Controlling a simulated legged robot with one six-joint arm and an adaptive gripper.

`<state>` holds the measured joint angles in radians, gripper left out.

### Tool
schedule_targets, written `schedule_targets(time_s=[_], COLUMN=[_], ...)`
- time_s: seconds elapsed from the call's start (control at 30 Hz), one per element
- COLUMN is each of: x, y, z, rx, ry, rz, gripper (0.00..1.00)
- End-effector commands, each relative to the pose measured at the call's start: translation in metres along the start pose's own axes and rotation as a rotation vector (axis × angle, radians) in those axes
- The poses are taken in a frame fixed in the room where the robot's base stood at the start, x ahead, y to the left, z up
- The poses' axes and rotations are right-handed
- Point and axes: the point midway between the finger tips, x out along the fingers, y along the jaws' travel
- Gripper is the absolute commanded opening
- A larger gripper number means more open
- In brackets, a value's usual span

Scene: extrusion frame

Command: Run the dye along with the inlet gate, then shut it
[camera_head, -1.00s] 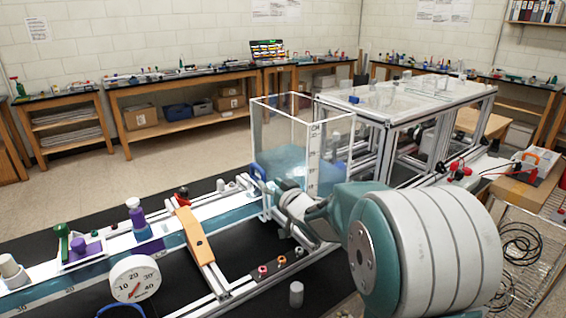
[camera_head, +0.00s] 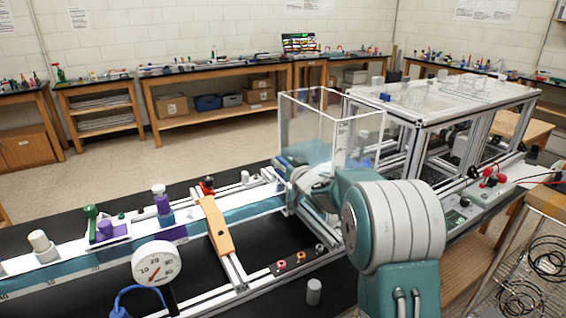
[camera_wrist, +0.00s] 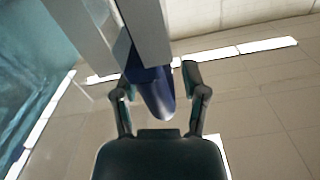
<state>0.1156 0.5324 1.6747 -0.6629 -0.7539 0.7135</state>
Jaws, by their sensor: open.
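In the wrist view my gripper (camera_wrist: 160,85) is open, its two fingers on either side of a dark blue handle (camera_wrist: 150,90). The handle hangs from a grey upright bar (camera_wrist: 150,30) and looks like the inlet gate's handle. Whether the fingers touch it I cannot tell. In the head view my arm hides the gripper and the gate. The clear inlet tank (camera_head: 335,125) with bluish water stands beyond my arm. The water channel (camera_head: 260,207) runs left from it.
A round dial gauge (camera_head: 157,263) stands in front of the channel. An orange bar (camera_head: 216,228) crosses it. A green-and-purple fitting (camera_head: 103,228) is at left. A small grey cylinder (camera_head: 314,291) stands on the black surface. A framed table (camera_head: 440,110) is behind the tank.

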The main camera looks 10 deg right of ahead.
Motion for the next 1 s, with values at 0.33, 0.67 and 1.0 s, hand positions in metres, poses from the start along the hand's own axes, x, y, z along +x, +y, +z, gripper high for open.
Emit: schedule_targets(time_s=[0.33, 0.67, 1.0], x=[0.003, 0.003, 0.003], y=[0.0, -0.001, -0.004], z=[0.0, -0.002, -0.021], rx=[0.0, 0.0, 0.0], ry=[0.0, 0.001, 0.003], rz=[0.0, 0.0, 0.0], gripper=[0.34, 0.0, 0.0])
